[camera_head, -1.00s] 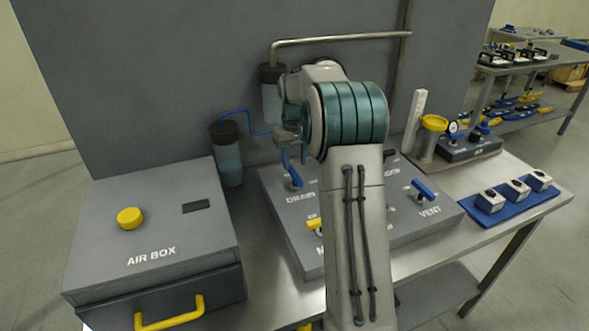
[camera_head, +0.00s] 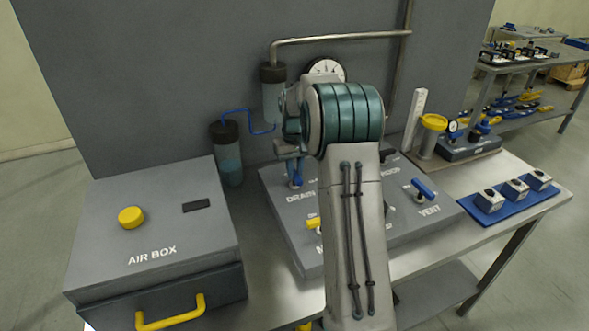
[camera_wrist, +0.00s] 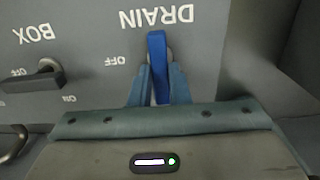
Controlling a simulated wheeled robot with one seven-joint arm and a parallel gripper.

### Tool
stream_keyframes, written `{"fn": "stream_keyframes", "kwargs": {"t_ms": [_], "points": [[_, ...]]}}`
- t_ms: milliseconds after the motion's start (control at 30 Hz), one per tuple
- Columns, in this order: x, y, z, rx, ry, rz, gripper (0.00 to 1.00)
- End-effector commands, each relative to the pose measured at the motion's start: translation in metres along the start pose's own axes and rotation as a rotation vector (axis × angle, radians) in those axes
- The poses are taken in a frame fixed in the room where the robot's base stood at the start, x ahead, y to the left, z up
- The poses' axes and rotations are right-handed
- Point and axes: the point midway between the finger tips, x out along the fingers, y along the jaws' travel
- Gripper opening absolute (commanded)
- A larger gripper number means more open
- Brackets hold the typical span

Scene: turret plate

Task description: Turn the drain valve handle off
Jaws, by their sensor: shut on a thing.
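The drain valve handle is a blue lever (camera_wrist: 157,55) on the grey turret plate (camera_wrist: 85,50). In the wrist view it stands between my gripper's two fingers (camera_wrist: 158,85), just below the upside-down DRAIN label, with OFF printed to its left. My gripper is shut on the handle. In the head view the blue handle (camera_head: 297,182) shows small above the DRAIN label, with my gripper (camera_head: 294,170) over it. My arm hides the middle of the plate in the head view.
A black BOX lever (camera_wrist: 42,78) sits left of the handle in the wrist view. In the head view, the blue VENT handle (camera_head: 424,189) is to the right, the grey air box (camera_head: 160,215) to the left, and two jars (camera_head: 229,160) with blue tubing stand behind.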

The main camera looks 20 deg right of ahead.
Motion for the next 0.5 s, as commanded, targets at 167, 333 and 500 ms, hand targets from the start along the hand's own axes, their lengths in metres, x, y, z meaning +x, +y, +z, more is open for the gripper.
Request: {"fn": "stream_keyframes", "kwargs": {"t_ms": [167,333,500], "points": [[-0.0005,-0.0001,-0.0001,0.035,0.000,0.000,0.00],[-0.0005,0.0001,-0.0001,0.122,0.000,0.001,0.00],[-0.0006,0.0000,-0.0001,0.258,0.000,0.001,0.00]]}}
